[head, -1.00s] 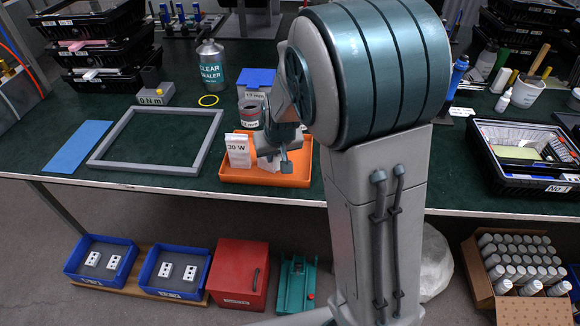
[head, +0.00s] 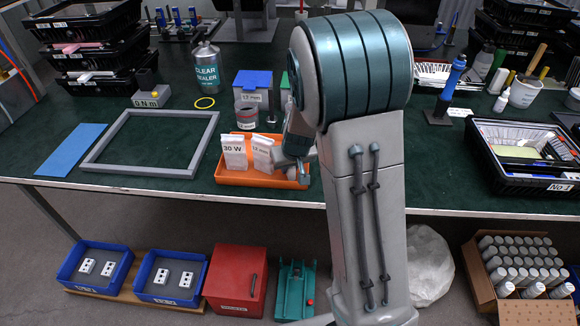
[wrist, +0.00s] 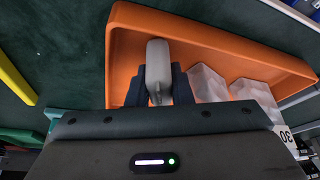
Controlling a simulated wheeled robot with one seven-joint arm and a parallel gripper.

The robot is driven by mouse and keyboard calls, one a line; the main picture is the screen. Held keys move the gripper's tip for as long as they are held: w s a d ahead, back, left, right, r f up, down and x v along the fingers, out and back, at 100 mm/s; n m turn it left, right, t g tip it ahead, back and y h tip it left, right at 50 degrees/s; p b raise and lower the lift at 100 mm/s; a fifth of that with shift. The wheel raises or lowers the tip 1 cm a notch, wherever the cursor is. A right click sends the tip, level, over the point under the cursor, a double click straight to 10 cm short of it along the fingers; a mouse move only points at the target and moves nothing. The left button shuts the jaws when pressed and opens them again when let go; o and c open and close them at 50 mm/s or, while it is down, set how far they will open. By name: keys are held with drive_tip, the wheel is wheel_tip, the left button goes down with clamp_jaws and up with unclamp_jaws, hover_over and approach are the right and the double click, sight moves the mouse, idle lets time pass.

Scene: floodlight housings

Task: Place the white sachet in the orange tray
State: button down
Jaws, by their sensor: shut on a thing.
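The orange tray (head: 232,178) sits at the front edge of the green bench; it also shows in the wrist view (wrist: 122,50). Two white sachets stand in it: one marked 30 W (head: 234,152) and one beside it with mm lettering (head: 262,154). They show right of my fingers in the wrist view. My gripper (wrist: 158,88) is shut on a pale, rounded, narrow white sachet (wrist: 158,62), seen edge-on, over the tray. In the head view my gripper (head: 300,166) is at the tray's right end; the held sachet is hidden there.
A grey frame (head: 150,115) and a blue sheet (head: 72,148) lie left of the tray. A grey cup (head: 247,117), a blue-lidded box (head: 253,88) and a sealer can (head: 207,68) stand behind it. A black crate (head: 520,178) stands far right.

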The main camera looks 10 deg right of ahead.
drive_tip(key=shift+f, duration=0.1)
drive_tip(key=c, duration=1.7)
unclamp_jaws()
drive_tip(key=shift+f, duration=0.1)
drive_tip(key=o, duration=0.4)
drive_tip(key=shift+r, duration=0.2)
drive_tip(key=shift+r, duration=0.3)
drive_tip(key=p+v, duration=0.3)
drive_tip(key=v, duration=0.9)
drive_tip(key=s+r+g, duration=0.1)
drive_tip(key=s+r, duration=0.1)
drive_tip(key=s, duration=0.8)
drive_tip(key=s+r+m+g, duration=0.1)
drive_tip(key=s+r, duration=0.1)
drive_tip(key=s, duration=0.8)
drive_tip(key=shift+s+r, duration=0.15)
drive_tip(key=shift+r, duration=0.25)
